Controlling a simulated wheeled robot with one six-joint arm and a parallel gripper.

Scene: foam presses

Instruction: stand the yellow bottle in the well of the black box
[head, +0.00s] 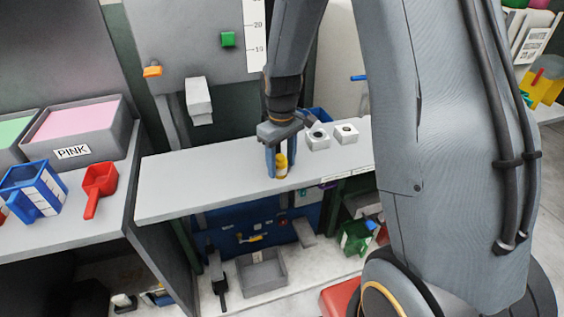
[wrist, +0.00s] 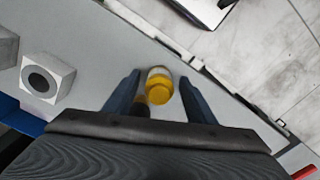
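The yellow bottle (head: 281,171) stands on the grey shelf, yellow above with a paler part below. My gripper (head: 280,172) points down with its blue fingers on either side of it. In the wrist view the bottle (wrist: 158,88) is between the fingertips of my gripper (wrist: 159,97), with a narrow gap to each finger, so the gripper is open around it. Two pale blocks with round dark wells, one (head: 318,138) nearer and one (head: 346,133) farther right, stand on the shelf. One block also shows in the wrist view (wrist: 62,72). I cannot make out a black box.
The grey shelf (head: 185,188) is bare to the left of my gripper. A blue container (head: 321,114) is behind the blocks.

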